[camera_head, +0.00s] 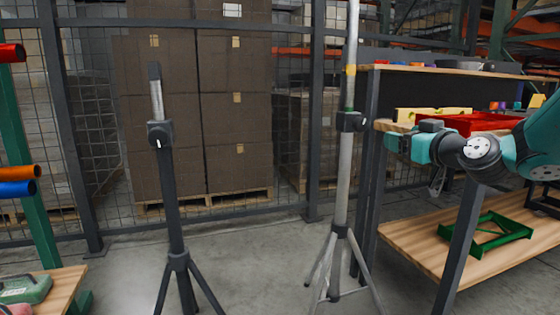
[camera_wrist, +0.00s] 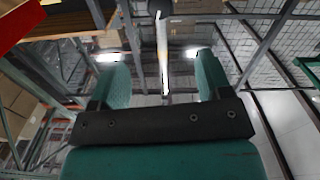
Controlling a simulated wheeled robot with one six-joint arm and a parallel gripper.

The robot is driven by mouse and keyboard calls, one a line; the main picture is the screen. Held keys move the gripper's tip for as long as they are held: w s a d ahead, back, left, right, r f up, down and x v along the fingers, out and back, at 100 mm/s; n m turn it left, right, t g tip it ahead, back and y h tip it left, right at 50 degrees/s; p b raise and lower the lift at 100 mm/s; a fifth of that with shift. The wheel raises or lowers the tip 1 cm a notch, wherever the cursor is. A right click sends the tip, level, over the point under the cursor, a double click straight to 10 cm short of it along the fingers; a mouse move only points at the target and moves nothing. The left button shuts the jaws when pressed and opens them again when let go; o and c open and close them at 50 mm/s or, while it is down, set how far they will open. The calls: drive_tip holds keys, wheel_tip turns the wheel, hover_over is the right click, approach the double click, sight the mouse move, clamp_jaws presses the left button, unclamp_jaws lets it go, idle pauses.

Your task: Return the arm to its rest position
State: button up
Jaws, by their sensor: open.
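My arm, teal and dark grey, reaches in from the right edge in the head view. My gripper (camera_head: 437,188) hangs at its end, at the left front of the workbench and next to its upright. In the wrist view my gripper (camera_wrist: 160,80) shows two teal fingers spread apart with nothing between them. A pale pole shows beyond the gap. No totes or straps can be made out.
A red tray (camera_head: 470,124) and a yellow block lie on the workbench, close to my arm. A green frame (camera_head: 486,234) lies on the wooden lower shelf. Two tripod stands, one dark (camera_head: 170,190) and one silver (camera_head: 343,170), stand on open floor before a mesh fence with stacked boxes (camera_head: 200,110).

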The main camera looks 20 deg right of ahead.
drive_tip(key=s+a+f+n+g+y+p, duration=0.1)
drive_tip(key=s+a+f+g+y, duration=0.15)
drive_tip(key=a, duration=0.55)
drive_tip(key=s+a+f+n+g+y, duration=0.2)
drive_tip(key=s+a+g, duration=0.2)
drive_tip(key=a, duration=0.4)
drive_tip(key=s+a+f+n+g+y+p, duration=0.1)
drive_tip(key=s+a+f+g+y, duration=0.15)
drive_tip(key=a, duration=0.65)
drive_tip(key=s+a+f+n+g+h+p, duration=0.15)
drive_tip(key=s+g, duration=0.35)
drive_tip(key=s, duration=0.5)
drive_tip(key=s+a+f+g+h, duration=0.2)
drive_tip(key=s+a+g, duration=0.15)
drive_tip(key=s, duration=0.65)
wheel_tip(320, 180, up, 38)
drive_tip(key=p, duration=3.7)
drive_tip(key=shift+w+f, duration=0.25)
drive_tip(key=shift+w, duration=0.1)
drive_tip(key=shift+m+g, duration=0.25)
